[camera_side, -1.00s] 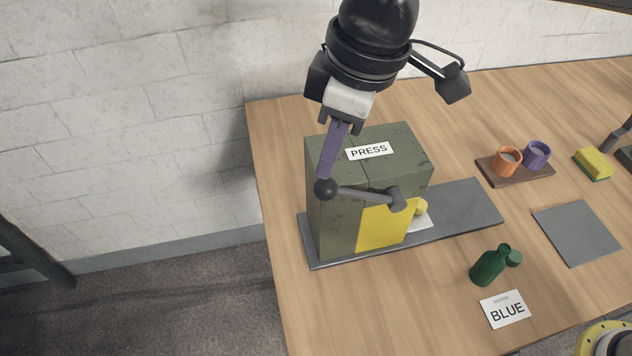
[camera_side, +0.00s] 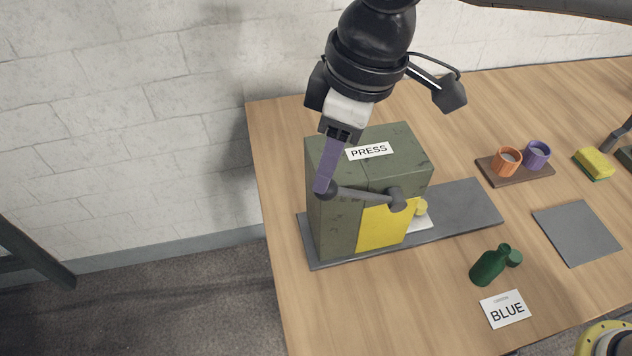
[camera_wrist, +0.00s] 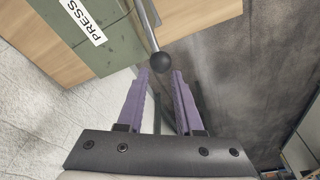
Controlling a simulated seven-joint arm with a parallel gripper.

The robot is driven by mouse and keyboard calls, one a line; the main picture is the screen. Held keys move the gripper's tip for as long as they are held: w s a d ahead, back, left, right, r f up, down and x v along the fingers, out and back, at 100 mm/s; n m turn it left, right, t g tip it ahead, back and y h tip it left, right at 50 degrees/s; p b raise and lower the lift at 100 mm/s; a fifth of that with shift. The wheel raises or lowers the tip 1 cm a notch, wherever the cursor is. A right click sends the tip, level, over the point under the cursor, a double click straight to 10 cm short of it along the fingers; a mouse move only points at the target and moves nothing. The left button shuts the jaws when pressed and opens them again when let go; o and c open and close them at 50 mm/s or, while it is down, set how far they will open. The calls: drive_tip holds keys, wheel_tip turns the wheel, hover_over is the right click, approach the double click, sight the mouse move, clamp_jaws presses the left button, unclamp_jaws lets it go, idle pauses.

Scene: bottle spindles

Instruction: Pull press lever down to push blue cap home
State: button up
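The olive-green press (camera_side: 385,150) stands on a grey base plate, with a PRESS label on top and a yellow panel (camera_side: 385,225) low on its front. Its grey lever (camera_side: 365,194) reaches left from a pivot, roughly level, to a dark ball knob. The knob (camera_wrist: 163,62) shows in the wrist view just beyond and between the fingertips; in the side view a finger mostly covers it. My gripper (camera_wrist: 161,75) has its two purple fingers apart, one on each side of the knob's line; it also shows in the side view (camera_side: 324,186). I see no blue cap.
Orange (camera_side: 507,160) and purple (camera_side: 537,154) cups sit on a brown tray. A yellow sponge (camera_side: 593,162) and a grey mat (camera_side: 577,232) lie at right. The table's left edge is close to the press.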

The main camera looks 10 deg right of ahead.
sight(362, 194)
drive_tip(key=shift+x, duration=1)
drive_tip(key=shift+s+d+f, duration=0.1)
drive_tip(key=shift+d, duration=0.05)
drive_tip(key=shift+x, duration=1)
drive_tip(key=shift+d+f, duration=0.15)
drive_tip(key=shift+f, duration=0.05)
